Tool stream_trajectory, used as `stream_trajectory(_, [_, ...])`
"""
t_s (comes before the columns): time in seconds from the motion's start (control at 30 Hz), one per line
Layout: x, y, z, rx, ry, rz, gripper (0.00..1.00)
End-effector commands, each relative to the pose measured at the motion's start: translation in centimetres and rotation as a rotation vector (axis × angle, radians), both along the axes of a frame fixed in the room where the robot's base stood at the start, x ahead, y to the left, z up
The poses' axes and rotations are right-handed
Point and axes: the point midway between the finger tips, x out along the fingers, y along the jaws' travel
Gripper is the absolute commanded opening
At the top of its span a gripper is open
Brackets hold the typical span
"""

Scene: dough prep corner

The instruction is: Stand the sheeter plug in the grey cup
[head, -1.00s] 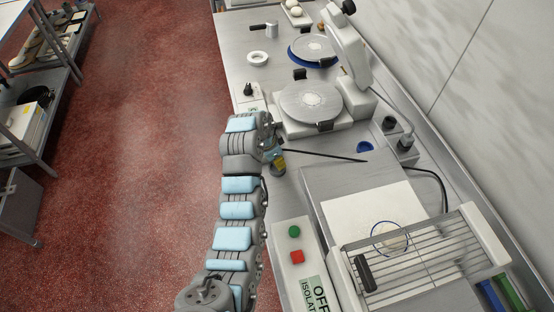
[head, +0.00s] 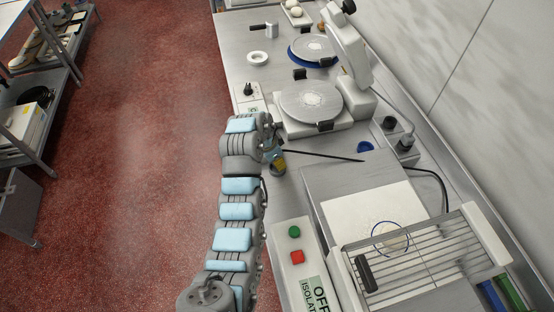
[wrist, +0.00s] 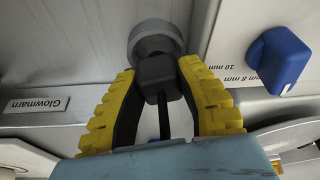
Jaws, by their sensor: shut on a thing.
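My gripper (wrist: 157,72) has its yellow fingers shut on the dark sheeter plug (wrist: 156,76), whose black cable runs back between the fingers. Past the plug is a round grey cup (wrist: 150,28), seen nearly end-on. The plug's far end overlaps the cup's near edge in the wrist view; I cannot tell whether it is inside or only in front. In the head view my gripper (head: 276,160) is low over the left side of the bench, and the cable (head: 325,155) stretches right from it.
A blue knob (wrist: 280,58) with millimetre marks is right of my gripper in the wrist view. The head view shows a round hotplate (head: 311,101) beyond my gripper, a switch box (head: 296,240) nearer, and the wire-guarded sheeter (head: 420,255) at right.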

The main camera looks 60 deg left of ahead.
Motion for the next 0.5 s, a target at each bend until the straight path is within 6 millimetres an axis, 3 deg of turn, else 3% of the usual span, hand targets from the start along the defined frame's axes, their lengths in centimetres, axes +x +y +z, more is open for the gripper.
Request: stream_trajectory(0.5, [-0.01, 0.03, 0.02, 0.001, 0.000, 0.000, 0.00])
